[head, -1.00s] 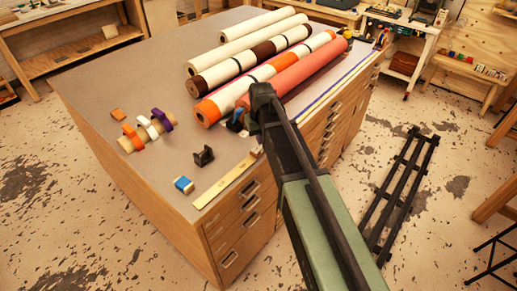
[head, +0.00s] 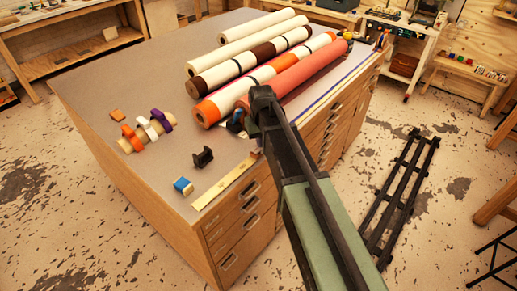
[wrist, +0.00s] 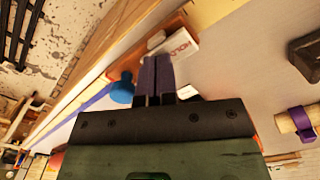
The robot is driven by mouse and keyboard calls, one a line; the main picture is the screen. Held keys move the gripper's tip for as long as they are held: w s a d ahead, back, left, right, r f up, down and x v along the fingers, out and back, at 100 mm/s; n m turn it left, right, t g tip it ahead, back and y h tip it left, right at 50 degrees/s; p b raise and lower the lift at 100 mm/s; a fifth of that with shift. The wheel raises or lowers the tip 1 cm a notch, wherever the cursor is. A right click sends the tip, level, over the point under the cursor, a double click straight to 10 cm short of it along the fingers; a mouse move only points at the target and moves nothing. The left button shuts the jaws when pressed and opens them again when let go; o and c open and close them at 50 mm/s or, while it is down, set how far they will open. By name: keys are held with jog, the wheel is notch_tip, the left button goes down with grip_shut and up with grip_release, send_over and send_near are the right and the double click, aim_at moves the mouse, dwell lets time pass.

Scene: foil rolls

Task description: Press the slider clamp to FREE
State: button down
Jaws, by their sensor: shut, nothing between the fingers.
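In the wrist view, my gripper (wrist: 156,76) is shut, its two dark fingers side by side with nothing held. Past the fingertips is an orange piece (wrist: 177,27) with a white label (wrist: 179,45); its lettering seems to read HOLD. I take this to be the slider clamp, partly hidden by the fingers. A blue knob (wrist: 122,88) is just left of the fingers. I cannot tell whether the fingertips touch the clamp.
Several foil rolls (head: 267,76) lie on the cabinet top behind the arm.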

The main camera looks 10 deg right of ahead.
notch_tip(320, 180, up, 7)
jog(key=p, duration=0.6)
jog(key=shift+p, duration=0.3)
jog(key=shift+f, duration=0.1)
jog(key=s+f+m+b, duration=0.1)
jog(key=s, duration=1.8)
jog(key=shift+f+b, duration=0.2)
jog(key=shift+b, duration=0.1)
jog(key=shift+s+r, duration=0.1)
